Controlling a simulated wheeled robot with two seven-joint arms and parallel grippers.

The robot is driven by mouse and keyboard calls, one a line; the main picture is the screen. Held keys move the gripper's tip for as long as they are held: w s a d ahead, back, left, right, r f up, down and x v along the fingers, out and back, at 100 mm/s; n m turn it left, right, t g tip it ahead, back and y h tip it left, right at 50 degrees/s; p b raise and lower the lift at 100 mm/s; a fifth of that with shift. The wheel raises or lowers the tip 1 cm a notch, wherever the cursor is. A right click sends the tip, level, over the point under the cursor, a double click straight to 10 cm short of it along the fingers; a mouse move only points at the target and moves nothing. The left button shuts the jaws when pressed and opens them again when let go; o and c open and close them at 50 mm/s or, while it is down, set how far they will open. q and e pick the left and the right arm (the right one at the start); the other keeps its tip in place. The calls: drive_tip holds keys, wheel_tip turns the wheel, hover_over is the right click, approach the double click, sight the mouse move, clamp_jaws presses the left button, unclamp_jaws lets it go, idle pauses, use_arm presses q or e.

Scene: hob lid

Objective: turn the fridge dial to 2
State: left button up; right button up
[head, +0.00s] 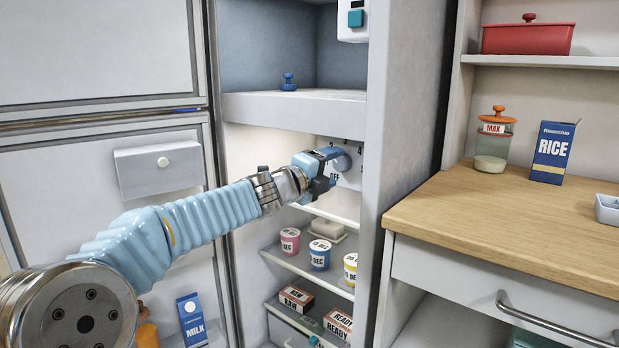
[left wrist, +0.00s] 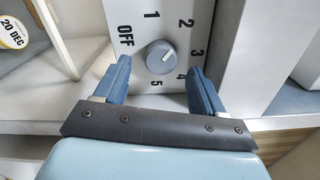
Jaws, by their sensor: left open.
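The fridge dial (left wrist: 161,57) is a round grey knob on a white plate (left wrist: 146,20) inside the fridge. The plate is marked OFF and 1 to 5 around the knob. A small pale mark shows on the knob's upper right, but I cannot tell for sure which number it points to. My left gripper (left wrist: 160,72) is open, with one blue finger on each side of the dial and a visible gap to it. In the head view the left gripper (head: 327,168) is in front of the dial (head: 343,161) and hides part of the plate. My right gripper is not in view.
The fridge door (head: 60,190) stands open at left. The fridge's side wall (head: 400,110) is close on the right. A wooden counter (head: 500,215) lies beyond it.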

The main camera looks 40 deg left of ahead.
use_arm(q)
drive_tip(key=s, duration=1.1)
drive_tip(key=shift+a+p, duration=0.45)
